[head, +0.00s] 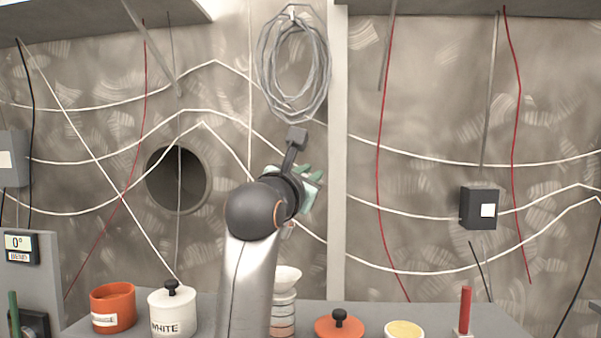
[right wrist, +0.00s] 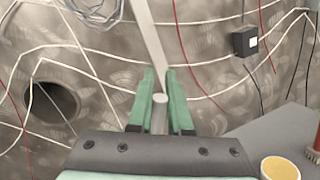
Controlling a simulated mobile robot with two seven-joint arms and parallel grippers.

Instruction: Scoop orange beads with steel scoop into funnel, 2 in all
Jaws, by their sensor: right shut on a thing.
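My right gripper (head: 311,180) is raised in front of the wall, above the table. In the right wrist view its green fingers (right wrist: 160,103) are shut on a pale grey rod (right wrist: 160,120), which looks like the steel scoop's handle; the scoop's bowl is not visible. The white funnel (head: 287,276) stands below on a banded holder, partly hidden by my right arm. An open orange pot (head: 113,309) with a label stands at the left; its contents are not visible. My left gripper is out of view.
A lidded white pot (head: 172,314) marked WHITE stands beside the orange pot. An orange lid (head: 326,329) with a black knob, a round dish with a yellow top (head: 404,330) and a red upright rod (head: 466,308) are right of the funnel. A gauge panel (head: 40,275) is at far left.

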